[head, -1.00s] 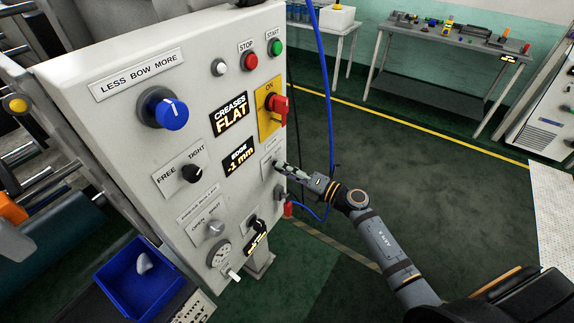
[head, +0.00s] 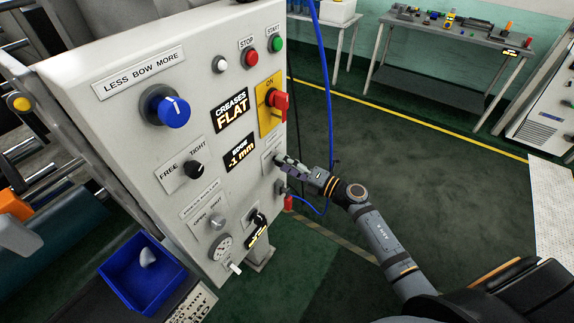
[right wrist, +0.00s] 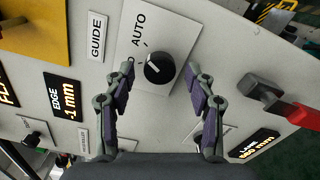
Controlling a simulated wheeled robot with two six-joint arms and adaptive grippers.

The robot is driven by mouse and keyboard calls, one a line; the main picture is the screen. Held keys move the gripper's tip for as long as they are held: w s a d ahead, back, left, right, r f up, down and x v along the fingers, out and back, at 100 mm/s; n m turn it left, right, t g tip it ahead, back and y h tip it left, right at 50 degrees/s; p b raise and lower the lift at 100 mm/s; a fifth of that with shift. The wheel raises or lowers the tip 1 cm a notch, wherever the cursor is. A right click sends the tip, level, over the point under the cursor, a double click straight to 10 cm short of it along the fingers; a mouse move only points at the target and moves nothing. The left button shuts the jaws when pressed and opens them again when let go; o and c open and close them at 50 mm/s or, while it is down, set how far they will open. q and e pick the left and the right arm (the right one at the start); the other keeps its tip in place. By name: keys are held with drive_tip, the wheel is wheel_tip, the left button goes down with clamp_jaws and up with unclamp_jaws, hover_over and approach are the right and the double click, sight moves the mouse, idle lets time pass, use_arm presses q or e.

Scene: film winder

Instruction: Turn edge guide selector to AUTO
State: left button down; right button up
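The edge guide selector is a round black knob (right wrist: 159,68) on a white plate in the right wrist view. The word AUTO (right wrist: 138,30) is printed above it, and another label at its left is mostly hidden by a finger. The knob's white mark seems to face left, not clearly up to AUTO. My right gripper (right wrist: 162,88) is open, with one finger on each side of the knob and a gap to it. In the head view my right gripper (head: 285,162) is at the panel's right edge and largely covers the knob. My left gripper is not in view.
The grey control panel (head: 120,125) carries a red ON switch (head: 280,102), a blue bow knob (head: 173,111), and an EDGE display (head: 239,152) reading -1 mm. A black-and-red handle (right wrist: 275,98) sticks out near the right finger. A blue cable (head: 327,80) hangs behind the arm.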

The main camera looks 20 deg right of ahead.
drive_tip(key=shift+s+d, duration=0.1)
drive_tip(key=v, duration=1.1)
drive_tip(key=shift+s+d, duration=0.25)
drive_tip(key=shift+s, duration=0.05)
